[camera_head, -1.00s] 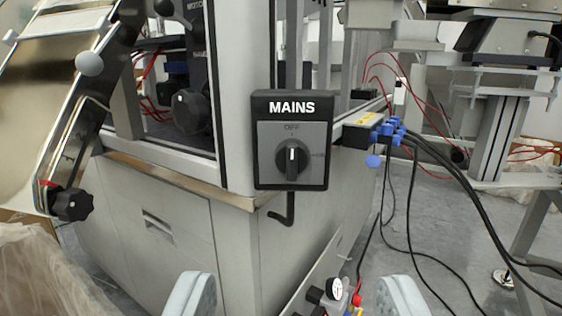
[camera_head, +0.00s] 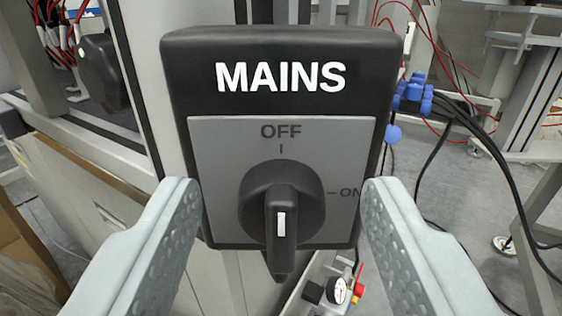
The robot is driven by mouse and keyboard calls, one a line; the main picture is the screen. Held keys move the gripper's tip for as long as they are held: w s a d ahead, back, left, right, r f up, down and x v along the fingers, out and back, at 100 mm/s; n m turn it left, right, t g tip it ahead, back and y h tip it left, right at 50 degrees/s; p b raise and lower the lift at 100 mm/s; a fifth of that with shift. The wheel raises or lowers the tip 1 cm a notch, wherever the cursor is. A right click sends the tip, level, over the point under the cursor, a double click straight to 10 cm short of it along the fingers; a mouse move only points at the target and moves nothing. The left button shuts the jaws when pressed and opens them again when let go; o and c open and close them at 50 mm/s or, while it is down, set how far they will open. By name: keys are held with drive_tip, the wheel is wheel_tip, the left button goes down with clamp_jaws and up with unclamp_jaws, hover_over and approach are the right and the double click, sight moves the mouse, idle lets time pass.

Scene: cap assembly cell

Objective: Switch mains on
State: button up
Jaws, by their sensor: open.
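The mains switch box (camera_head: 190,75) is black with a white MAINS label and a grey plate, and fills the middle of the view. Its black rotary knob (camera_head: 282,215) stands with its grip upright and its white mark in line with OFF at the top. The ON mark (camera_head: 349,193) is at the right of the knob, partly hidden by my right finger. My gripper (camera_head: 277,205) is open, one finger on each side of the knob. Neither finger appears to touch the knob, and nothing is between them but the knob.
Blue connectors (camera_head: 412,95) with black cables hang right of the box. A pressure gauge (camera_head: 337,290) and a red knob show below it. The grey cabinet (camera_head: 215,285) stands behind.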

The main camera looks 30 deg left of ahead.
drive_tip(key=shift+w+a, duration=0.1)
drive_tip(key=shift+w, duration=0.15)
drive_tip(key=c, duration=1)
